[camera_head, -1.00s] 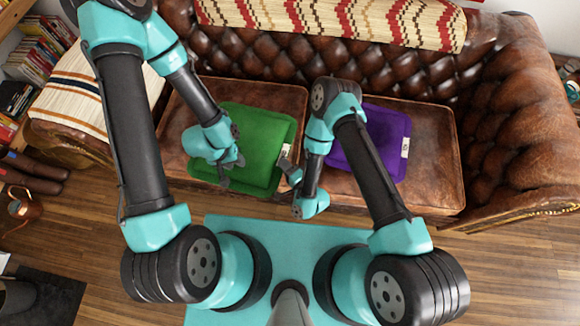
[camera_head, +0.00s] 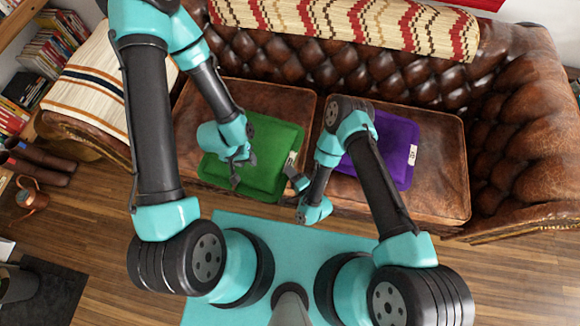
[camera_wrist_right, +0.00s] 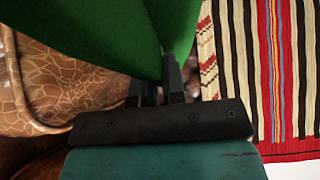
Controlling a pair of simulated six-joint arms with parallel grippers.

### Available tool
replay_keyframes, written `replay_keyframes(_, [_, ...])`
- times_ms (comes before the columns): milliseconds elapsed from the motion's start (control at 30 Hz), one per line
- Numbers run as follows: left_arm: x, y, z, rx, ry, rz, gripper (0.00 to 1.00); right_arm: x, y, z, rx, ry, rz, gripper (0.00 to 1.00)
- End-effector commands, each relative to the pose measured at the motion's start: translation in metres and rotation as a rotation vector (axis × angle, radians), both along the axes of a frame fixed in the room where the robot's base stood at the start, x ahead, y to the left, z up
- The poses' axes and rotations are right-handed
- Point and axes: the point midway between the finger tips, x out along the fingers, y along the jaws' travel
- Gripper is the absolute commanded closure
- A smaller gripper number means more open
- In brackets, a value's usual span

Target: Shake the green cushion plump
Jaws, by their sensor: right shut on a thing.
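The green cushion (camera_head: 268,150) lies on the left seat of the brown leather sofa, with a small white label on its right edge. My right gripper (camera_head: 292,176) is at the cushion's right front edge. It is shut on the cushion, whose green cloth (camera_wrist_right: 95,30) rises from between the fingers in the right wrist view (camera_wrist_right: 165,85). My left gripper (camera_head: 243,170) is over the cushion's left front part with its fingers apart. I cannot tell whether it touches the cloth.
A purple cushion (camera_head: 395,150) with a white label lies on the right seat, partly behind my right arm. A patterned blanket (camera_head: 350,28) covers the sofa back and a striped one (camera_head: 92,90) the left armrest. Wooden floor (camera_head: 500,285) is clear at the front right.

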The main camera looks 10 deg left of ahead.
Motion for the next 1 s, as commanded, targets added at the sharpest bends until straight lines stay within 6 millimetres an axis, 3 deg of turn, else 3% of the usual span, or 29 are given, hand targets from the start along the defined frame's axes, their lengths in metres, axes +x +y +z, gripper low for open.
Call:
replay_keyframes(367, [0.000,0.000,0.000,0.000,0.000,0.001,0.62,0.001,0.001,-0.002,0.002,-0.003,0.001,1.00])
replay_keyframes(700, [0.000,0.000,0.000,0.000,0.000,0.001,0.62,0.001,0.001,0.058,0.002,-0.003,0.003,1.00])
replay_keyframes(1000, [0.000,0.000,0.000,0.000,0.000,0.001,0.62,0.001,0.000,0.066,0.003,-0.003,0.000,1.00])
